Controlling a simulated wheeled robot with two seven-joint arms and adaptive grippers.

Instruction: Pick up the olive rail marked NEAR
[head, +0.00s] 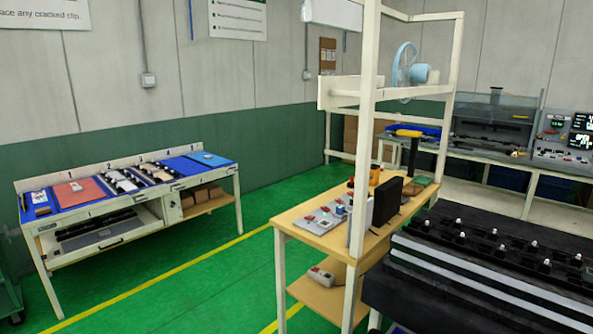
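I cannot make out an olive rail or a NEAR mark in the head view. Long black rails with small white-tipped studs (490,240) lie across a large dark fixture at the lower right, which has two pale strips along its front. Dark strip-like parts (100,229) lie on the lower shelf of the workbench at left; their colour is too dark to tell. More dark long parts (490,137) lie on the back bench. Neither of my grippers is in view.
A white-framed workbench (112,176) with trays stands against the wall at left. A wooden-topped table (296,216) with a tall white post and a control panel stands in the middle. A back bench (548,167) runs along the right. Green floor between the benches is clear.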

